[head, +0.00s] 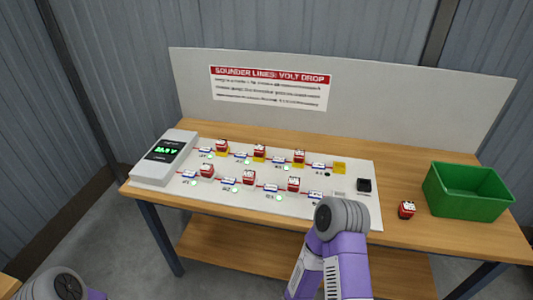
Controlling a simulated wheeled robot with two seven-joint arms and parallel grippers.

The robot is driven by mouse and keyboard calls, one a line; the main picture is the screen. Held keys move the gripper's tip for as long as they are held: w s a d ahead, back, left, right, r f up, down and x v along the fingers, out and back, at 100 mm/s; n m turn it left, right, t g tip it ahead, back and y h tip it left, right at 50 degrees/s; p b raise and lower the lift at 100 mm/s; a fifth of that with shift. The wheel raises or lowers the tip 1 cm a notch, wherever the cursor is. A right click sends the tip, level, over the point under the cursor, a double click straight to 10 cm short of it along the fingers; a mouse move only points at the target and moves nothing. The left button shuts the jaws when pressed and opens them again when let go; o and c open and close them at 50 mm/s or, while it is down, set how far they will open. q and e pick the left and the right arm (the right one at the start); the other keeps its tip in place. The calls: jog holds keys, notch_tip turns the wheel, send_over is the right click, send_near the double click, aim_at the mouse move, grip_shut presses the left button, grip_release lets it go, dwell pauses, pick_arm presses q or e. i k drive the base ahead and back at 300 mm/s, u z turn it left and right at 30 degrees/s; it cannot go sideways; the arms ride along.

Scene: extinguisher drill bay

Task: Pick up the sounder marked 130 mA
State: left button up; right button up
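Several small red and white sounders stand in two rows on a white board on the bench. The back row has a left one (221,146), a middle one (260,151) and a right one (299,157). The front row has a left one (207,170), a middle one (249,177) and a right one (293,184). Another sounder (407,209) stands loose on the wood, right of the board. The mA marks are too small to read, so I cannot tell which is 130 mA. Neither gripper shows; only parts of my arms do.
A green bin (466,193) stands at the bench's right. A panel with a sign (270,88) rises behind. My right arm hides the board's front right part.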

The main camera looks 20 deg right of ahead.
aim_at(294, 182)
jog(key=z, duration=0.75)
jog(key=i, duration=0.1)
jog(key=u, duration=0.05)
